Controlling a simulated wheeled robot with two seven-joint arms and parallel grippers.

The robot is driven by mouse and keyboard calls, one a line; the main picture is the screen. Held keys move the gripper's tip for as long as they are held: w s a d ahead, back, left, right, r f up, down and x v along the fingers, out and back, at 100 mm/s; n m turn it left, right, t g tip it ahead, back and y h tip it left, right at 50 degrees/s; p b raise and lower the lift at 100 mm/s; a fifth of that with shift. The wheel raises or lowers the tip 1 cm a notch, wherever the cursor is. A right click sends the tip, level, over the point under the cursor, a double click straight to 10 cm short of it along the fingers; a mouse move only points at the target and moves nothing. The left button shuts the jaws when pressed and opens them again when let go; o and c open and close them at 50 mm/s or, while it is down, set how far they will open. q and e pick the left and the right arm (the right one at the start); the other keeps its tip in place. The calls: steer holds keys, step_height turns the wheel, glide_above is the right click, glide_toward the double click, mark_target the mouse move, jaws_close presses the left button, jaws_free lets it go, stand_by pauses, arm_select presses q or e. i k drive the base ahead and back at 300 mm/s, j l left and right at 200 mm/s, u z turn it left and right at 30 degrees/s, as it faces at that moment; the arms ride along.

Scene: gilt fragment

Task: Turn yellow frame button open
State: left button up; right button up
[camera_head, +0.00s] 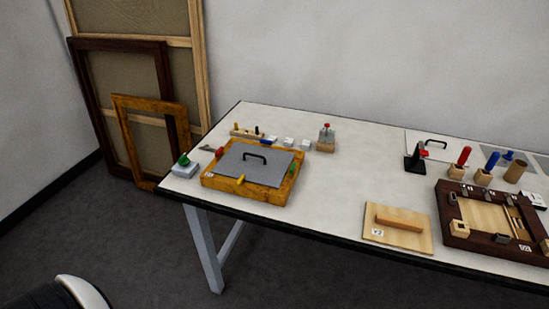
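A golden-yellow wooden frame (226,187) lies flat on the left part of the table. A grey panel (238,165) with a black handle (256,156) sits in it. A small yellow button (241,179) is at the frame's front side, where the panel meets the rim. A red button (219,153) is at the left side and a green button (292,170) at the right side. Their exact turn is too small to tell. Neither of my grippers shows in the head view.
The white table (330,205) is clear between the yellow frame and a wooden board (410,236) with a block handle. A dark frame (455,243) lies at right. Several small tools stand behind. A green-topped block (185,170) stands near the left edge. Large frames (130,110) lean on the wall.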

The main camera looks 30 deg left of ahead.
mark_target(239, 182)
steer(key=u, duration=1.15)
steer(key=i+j+z, duration=0.2)
steer(key=j, duration=0.25)
steer(key=i, duration=0.1)
